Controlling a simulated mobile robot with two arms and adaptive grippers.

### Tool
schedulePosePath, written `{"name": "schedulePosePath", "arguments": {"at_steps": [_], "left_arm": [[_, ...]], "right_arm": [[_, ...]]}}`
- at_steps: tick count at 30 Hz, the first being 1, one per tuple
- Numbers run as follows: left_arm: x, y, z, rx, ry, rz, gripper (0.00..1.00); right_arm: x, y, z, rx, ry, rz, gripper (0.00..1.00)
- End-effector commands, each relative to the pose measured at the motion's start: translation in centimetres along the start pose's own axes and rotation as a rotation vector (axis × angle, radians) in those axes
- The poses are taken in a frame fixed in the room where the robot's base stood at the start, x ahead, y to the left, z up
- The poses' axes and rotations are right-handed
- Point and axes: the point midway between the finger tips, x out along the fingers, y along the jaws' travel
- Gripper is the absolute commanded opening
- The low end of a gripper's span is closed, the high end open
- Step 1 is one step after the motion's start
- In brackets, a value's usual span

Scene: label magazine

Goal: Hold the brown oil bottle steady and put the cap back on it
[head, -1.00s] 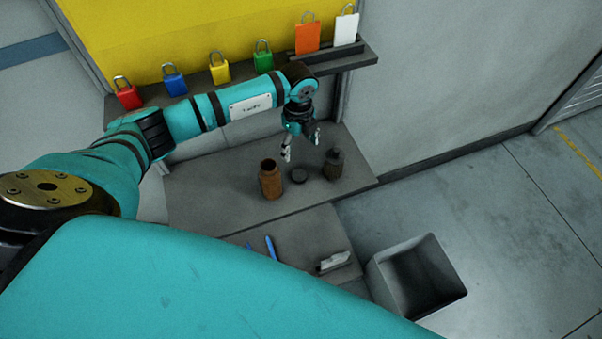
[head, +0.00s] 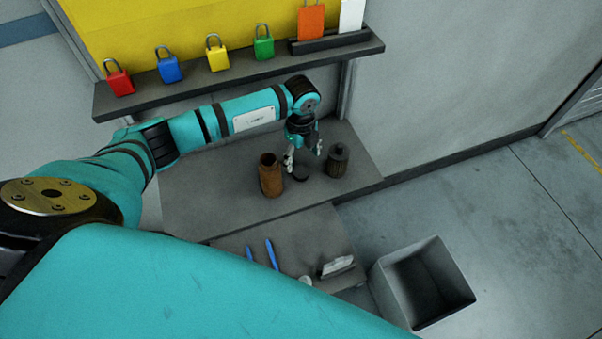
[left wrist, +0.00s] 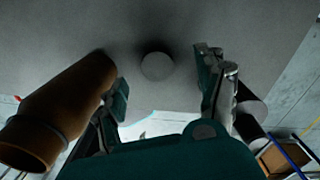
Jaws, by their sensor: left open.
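The brown oil bottle (head: 270,178) stands upright and uncapped on the grey bench. It shows large at the left of the left wrist view (left wrist: 62,105), with its open mouth at lower left. The dark round cap (head: 301,175) lies flat on the bench just right of the bottle; it also shows in the left wrist view (left wrist: 157,66), ahead of the fingers. My left gripper (head: 304,158) is open and empty above the cap, between the brown bottle and a dark bottle. The left finger is close to the brown bottle; I cannot tell whether they touch. My right gripper is not in view.
The dark bottle (head: 337,162) stands close right of the cap. Several padlocks line a shelf (head: 235,75) behind my arm. A lower surface in front holds blue pens (head: 271,253) and a white item (head: 337,265). A grey bin (head: 425,285) stands at right.

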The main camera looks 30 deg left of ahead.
Motion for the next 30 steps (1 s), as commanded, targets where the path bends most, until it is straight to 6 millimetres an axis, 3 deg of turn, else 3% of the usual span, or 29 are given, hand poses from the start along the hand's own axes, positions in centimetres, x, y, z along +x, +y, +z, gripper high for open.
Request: {"name": "schedulePosePath", "arguments": {"at_steps": [5,15,26,30], "left_arm": [[0.6,0.1,-0.1,0.0,0.0,0.001,0.72],[5.2,0.7,-0.8,0.0,0.0,0.0,0.72],[5.2,0.7,-0.7,0.0,0.0,0.0,0.72],[5.2,0.7,-0.7,0.0,0.0,0.0,0.58]], "right_arm": [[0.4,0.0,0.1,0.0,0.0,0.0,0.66],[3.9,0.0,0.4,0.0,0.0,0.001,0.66],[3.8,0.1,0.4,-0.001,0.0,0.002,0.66],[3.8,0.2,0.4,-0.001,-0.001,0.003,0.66]]}}
